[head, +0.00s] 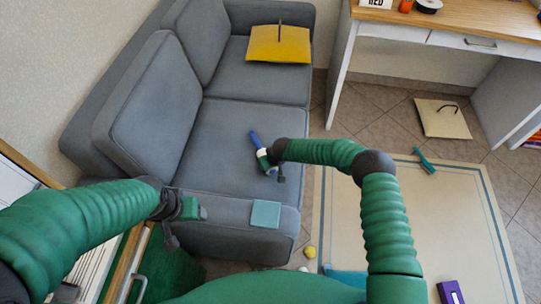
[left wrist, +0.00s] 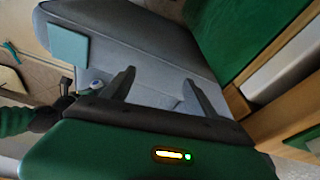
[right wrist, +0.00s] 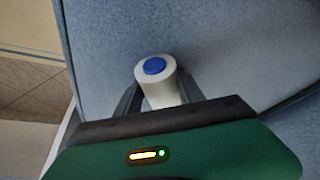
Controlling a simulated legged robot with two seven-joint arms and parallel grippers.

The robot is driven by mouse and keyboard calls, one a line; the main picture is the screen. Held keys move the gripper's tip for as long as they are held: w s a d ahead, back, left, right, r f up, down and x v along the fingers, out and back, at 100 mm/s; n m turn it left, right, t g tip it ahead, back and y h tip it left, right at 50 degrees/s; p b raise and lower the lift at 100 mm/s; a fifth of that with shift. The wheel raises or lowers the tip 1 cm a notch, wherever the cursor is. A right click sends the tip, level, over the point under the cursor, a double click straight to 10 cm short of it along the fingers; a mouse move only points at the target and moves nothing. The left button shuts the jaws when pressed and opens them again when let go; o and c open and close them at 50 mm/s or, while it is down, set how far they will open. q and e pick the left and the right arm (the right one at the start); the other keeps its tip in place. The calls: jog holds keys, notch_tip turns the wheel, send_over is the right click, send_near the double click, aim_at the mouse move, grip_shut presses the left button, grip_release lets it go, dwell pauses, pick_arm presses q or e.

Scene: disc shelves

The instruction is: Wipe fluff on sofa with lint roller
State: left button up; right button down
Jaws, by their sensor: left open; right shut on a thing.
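The blue-grey sofa (head: 235,127) fills the left and middle of the head view. My right gripper (head: 266,164) is above the near seat cushion, shut on the lint roller. I cannot make out fluff.
A teal square (head: 265,214) lies on the near armrest. A desk (head: 450,22) stands at the back right. A beige rug (head: 400,220) right of the sofa holds scattered small objects.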

aim_at(268, 172)
jog(key=shift+s+a+r+p, duration=0.1)
jog(key=shift+s+a+p, duration=0.05)
jog(key=shift+s+p, duration=0.45)
jog(key=shift+s+a+r+p, duration=0.1)
jog(key=shift+s+a+p, duration=0.05)
jog(key=shift+s+p, duration=0.4)
jog(key=shift+s+f, duration=0.15)
jog(key=shift+s, duration=0.3)
jog(key=shift+s+a+f, duration=0.1)
jog(key=shift+s+f, duration=0.1)
jog(key=shift+s, duration=0.05)
notch_tip(268, 172, up, 6)
jog(key=p, duration=0.5)
jog(key=shift+w+p, duration=0.1)
jog(key=shift+p, duration=0.3)
jog(key=shift+r, duration=0.15)
notch_tip(268, 172, up, 3)
jog(key=p, duration=0.3)
